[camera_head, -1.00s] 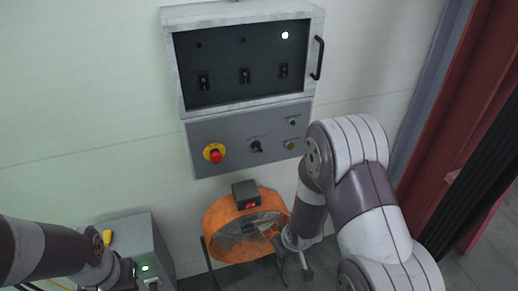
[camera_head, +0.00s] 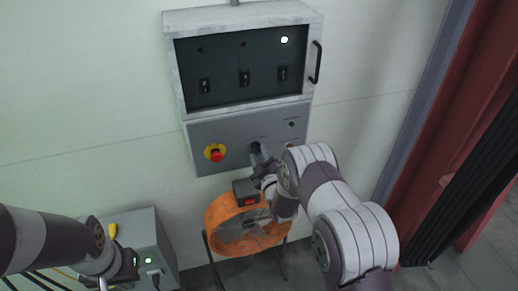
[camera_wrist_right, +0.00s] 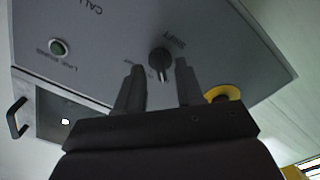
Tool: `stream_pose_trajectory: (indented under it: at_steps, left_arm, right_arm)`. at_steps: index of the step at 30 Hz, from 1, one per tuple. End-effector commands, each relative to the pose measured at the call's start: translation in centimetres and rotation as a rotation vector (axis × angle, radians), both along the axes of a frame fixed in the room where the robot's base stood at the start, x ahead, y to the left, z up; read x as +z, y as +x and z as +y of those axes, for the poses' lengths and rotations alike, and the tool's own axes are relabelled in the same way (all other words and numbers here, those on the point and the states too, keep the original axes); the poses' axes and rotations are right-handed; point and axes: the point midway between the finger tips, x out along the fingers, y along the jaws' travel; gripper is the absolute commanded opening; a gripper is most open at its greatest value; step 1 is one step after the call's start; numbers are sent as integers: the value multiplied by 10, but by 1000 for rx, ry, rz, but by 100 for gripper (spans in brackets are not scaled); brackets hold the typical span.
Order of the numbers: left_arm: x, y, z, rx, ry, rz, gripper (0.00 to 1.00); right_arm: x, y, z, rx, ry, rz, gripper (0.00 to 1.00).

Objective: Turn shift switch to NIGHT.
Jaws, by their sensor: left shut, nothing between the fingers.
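The shift switch (camera_wrist_right: 160,60) is a dark round knob on the grey lower panel (camera_head: 228,136), with a label reading SHIFT beside it in the right wrist view. Its position lettering is too small to read. My right gripper (camera_wrist_right: 159,70) is open, with one finger on each side of the knob and the knob near the fingertips. I cannot tell whether they touch it. In the head view my right gripper (camera_head: 260,160) covers part of the switch. My left gripper (camera_head: 124,270) is shut and empty near the grey box at the lower left.
A red emergency button (camera_head: 215,155) on a yellow ring is left of the switch. A green indicator (camera_wrist_right: 58,47) is on the other side. Above is a cabinet (camera_head: 243,17) with a lit white lamp. An orange fan (camera_head: 217,212) stands below, a grey box (camera_head: 150,228) lower left.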

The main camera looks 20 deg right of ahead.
Motion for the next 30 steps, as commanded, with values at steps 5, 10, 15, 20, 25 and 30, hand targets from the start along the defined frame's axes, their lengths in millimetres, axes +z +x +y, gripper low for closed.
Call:
stream_pose_trajectory:
  at_steps: [5, 10, 15, 20, 25, 30]
  left_arm:
    - [5, 0, 0, 0, 0, 0, 0]
    - [4, 0, 0, 0, 0, 0, 0]
    - [4, 0, 0, 0, 0, 0, 0]
    - [4, 0, 0, 0, 0, 0, 0]
    - [3, 0, 0, 0, 0, 0, 0]
    - [-4, 0, 0, 0, 0, 0, 0]
  right_arm:
    - [0, 13, 0, 0, 1, 0, 37]
    - [-1, 15, 0, -1, 1, 1, 37]
    - [-1, 15, 1, 0, 1, 1, 21]
    - [-1, 15, 1, 0, 1, 1, 0]
    - [-1, 15, 1, 0, 7, 2, 0]
    - [-3, 15, 1, 1, 51, 2, 0]
